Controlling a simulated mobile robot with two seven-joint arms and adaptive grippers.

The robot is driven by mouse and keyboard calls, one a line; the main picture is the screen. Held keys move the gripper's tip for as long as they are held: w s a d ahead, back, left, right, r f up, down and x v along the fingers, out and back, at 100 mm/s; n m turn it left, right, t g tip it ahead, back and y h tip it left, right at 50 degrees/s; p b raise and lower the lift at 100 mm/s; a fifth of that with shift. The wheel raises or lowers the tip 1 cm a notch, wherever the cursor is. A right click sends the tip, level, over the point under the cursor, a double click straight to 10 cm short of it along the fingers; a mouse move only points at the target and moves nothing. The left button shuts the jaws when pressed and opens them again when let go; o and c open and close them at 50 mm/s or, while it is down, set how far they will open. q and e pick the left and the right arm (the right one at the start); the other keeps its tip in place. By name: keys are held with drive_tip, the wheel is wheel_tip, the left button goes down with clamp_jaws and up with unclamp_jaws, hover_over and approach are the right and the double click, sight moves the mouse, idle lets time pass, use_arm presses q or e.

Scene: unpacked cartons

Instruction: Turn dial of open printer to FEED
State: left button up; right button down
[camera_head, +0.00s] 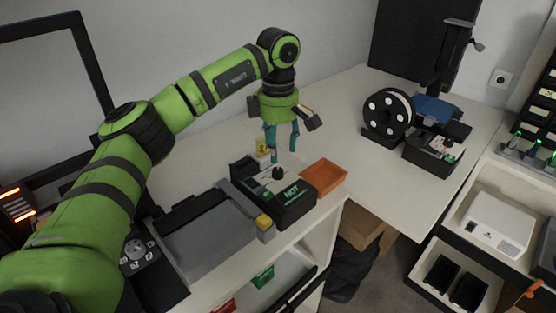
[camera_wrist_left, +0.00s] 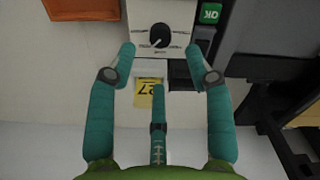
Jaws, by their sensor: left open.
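A black dial (camera_head: 278,173) stands on the pale top panel of a black device (camera_head: 297,206) with green lettering. I take it for the open printer's dial, though no FEED label is legible. In the left wrist view the dial (camera_wrist_left: 159,36) sits on a white panel (camera_wrist_left: 180,12) with small unreadable marks around it. A light pointer line on it points to the lower left. My left gripper (camera_head: 283,150) is open and empty above the dial, teal fingers down. In the wrist view its fingertips (camera_wrist_left: 160,62) are apart and not touching the dial. My right gripper is not visible.
A grey flat device (camera_head: 208,240) lies left of the dial's device, an orange tray (camera_head: 325,176) right of it. A yellow tag (camera_head: 263,146) stands behind. A spool (camera_head: 389,114) and a machine stand on the right table. The table between is clear.

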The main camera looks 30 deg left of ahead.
sight(278, 170)
use_arm(q)
wheel_tip(278, 170, up, 5)
drive_tip(key=shift+r, duration=0.2)
idle(0.5)
